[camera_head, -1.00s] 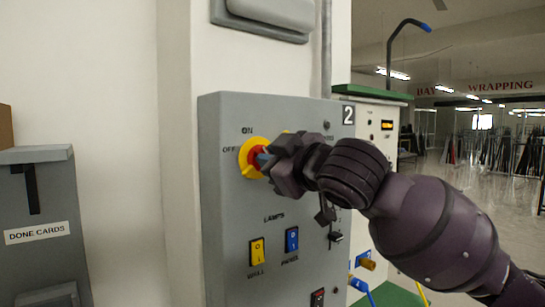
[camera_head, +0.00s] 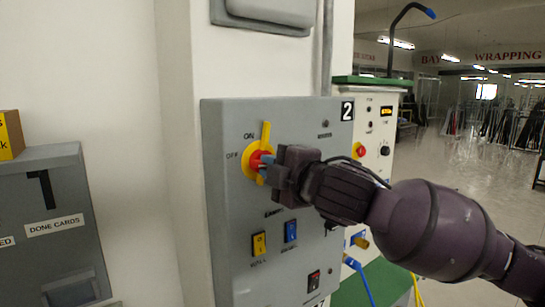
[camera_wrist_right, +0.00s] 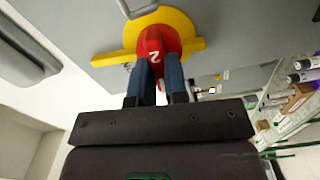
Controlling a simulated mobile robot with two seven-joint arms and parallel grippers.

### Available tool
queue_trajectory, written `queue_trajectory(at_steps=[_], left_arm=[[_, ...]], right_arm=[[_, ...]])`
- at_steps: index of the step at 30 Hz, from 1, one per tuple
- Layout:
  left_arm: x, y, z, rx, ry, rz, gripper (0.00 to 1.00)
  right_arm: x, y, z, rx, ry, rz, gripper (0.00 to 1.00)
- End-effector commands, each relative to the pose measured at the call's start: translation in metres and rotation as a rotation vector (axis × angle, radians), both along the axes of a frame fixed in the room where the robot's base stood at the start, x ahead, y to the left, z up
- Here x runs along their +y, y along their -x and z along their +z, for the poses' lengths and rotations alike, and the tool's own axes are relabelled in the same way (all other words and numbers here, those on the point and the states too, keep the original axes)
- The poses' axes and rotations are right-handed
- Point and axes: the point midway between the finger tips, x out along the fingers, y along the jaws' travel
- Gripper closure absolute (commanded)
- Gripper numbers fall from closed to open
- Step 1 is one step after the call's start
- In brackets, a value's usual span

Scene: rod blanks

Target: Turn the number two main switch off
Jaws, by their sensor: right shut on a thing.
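The number two main switch is a yellow disc with a bar (camera_head: 265,135) and a red knob (camera_head: 256,161), on the grey panel (camera_head: 225,240) marked 2. In the head view the bar stands nearly upright, its top just right of the ON label; OFF is printed to the left. In the right wrist view the red knob (camera_wrist_right: 156,42) shows a white 2, and the yellow bar (camera_wrist_right: 115,57) spans behind it. My right gripper (camera_wrist_right: 160,78) has its blue fingers on either side of the knob, shut on it. My left gripper is not in view.
Yellow (camera_head: 259,244) and blue (camera_head: 291,231) lamp switches sit below on the panel. A white cabinet (camera_head: 377,180) with a green top stands to the right. A grey DONE CARDS box (camera_head: 50,200) is at the left. Floor is open at the right.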

Motion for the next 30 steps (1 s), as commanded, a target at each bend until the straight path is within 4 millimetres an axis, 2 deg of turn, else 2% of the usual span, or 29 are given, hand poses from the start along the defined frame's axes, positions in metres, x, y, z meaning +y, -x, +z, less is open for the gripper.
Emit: queue_trajectory(at_steps=[10, 27, 28, 30], left_arm=[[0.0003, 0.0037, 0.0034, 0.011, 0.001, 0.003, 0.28], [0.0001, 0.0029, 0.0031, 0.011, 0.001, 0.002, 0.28], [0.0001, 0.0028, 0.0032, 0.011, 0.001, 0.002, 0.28], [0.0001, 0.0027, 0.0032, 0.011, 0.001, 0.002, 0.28]], right_arm=[[0.0004, 0.0005, -0.0013, -0.084, 0.118, 0.001, 1.0], [0.0006, 0.0007, -0.0021, -0.101, 0.142, 0.002, 1.0], [0.0005, 0.0006, -0.002, -0.101, 0.142, 0.002, 0.82], [0.0005, 0.0006, -0.0019, -0.101, 0.14, 0.002, 0.71]])
